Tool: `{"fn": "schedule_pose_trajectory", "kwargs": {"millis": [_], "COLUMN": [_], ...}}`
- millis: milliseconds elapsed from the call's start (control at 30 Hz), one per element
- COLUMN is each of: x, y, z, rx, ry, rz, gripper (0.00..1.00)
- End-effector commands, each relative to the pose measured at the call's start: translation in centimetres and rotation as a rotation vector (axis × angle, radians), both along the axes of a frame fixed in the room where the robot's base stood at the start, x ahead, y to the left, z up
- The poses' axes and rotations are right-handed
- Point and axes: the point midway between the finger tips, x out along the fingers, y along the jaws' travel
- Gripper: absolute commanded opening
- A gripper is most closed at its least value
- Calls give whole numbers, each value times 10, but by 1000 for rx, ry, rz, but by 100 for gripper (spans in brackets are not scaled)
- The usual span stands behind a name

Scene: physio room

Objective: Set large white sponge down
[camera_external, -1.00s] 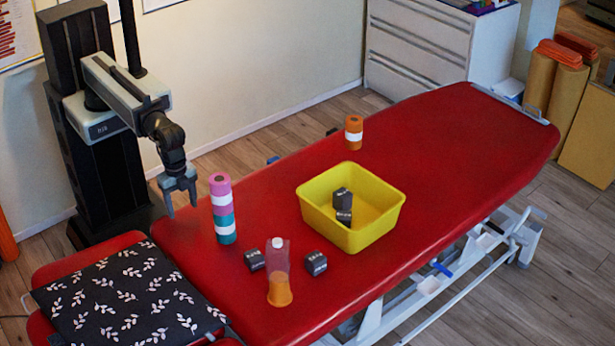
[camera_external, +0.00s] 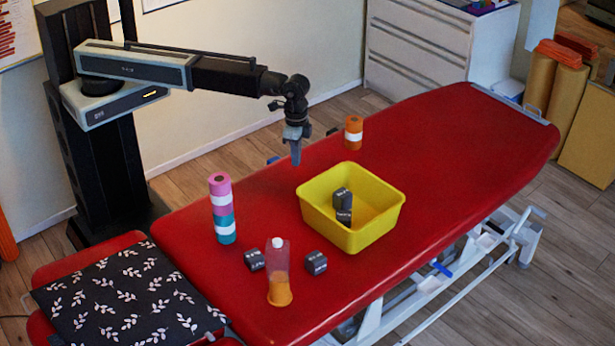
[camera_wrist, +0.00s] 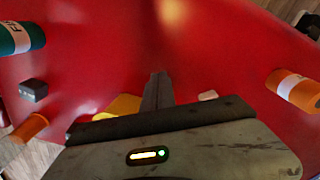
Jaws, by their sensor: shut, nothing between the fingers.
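I cannot make out a large white sponge in either view. My gripper (camera_external: 296,160) is shut and empty, pointing down above the red couch, just behind the yellow bin's far left corner. In the wrist view its fingers (camera_wrist: 157,90) are together with nothing between them. The yellow bin (camera_external: 365,240) stands on the couch with dark blocks (camera_external: 343,205) inside. In the wrist view a piece of the bin (camera_wrist: 120,106) shows beside the fingers, the rest hidden by the gripper. A small pale patch (camera_wrist: 208,95) lies right of the fingers; I cannot tell what it is.
A patterned cushion (camera_external: 125,300) lies at the left end. The couch's far right is clear.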

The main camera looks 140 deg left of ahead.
Motion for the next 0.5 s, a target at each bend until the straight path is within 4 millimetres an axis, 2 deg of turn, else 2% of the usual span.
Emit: {"fn": "schedule_pose_trajectory", "kwargs": {"millis": [33, 100, 167, 267, 500], "x": [4, -3, -7, -11, -12], "y": [46, 84, 103, 113, 111], "z": [6, 7, 8, 8, -4], "rx": [2, 5, 6, 7, 8], "ry": [-1, -3, -3, -3, -4], "rz": [24, 39, 47, 49, 48], "gripper": [0, 0, 0, 0, 0]}}
